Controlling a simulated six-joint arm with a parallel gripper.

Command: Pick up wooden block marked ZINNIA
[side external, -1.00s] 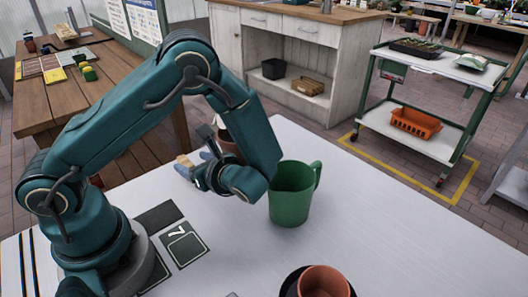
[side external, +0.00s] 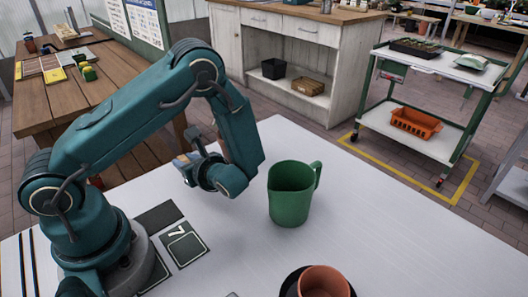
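My gripper (side external: 184,167) is at the far left part of the white table, beyond the dark tiles, pointing left and away from the camera. Its fingers are small and partly hidden by my wrist, so I cannot tell if they are open or shut. A small tan patch (side external: 182,159) shows at the fingertips. It may be a wooden block, but I cannot tell whether it is held or lies behind the fingers. No ZINNIA marking can be read in this view.
A green jug (side external: 291,194) stands right of my wrist. A terracotta pot (side external: 323,283) sits at the front edge. A tile marked 7 (side external: 183,244) lies near my base. The right side of the white table (side external: 420,240) is clear.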

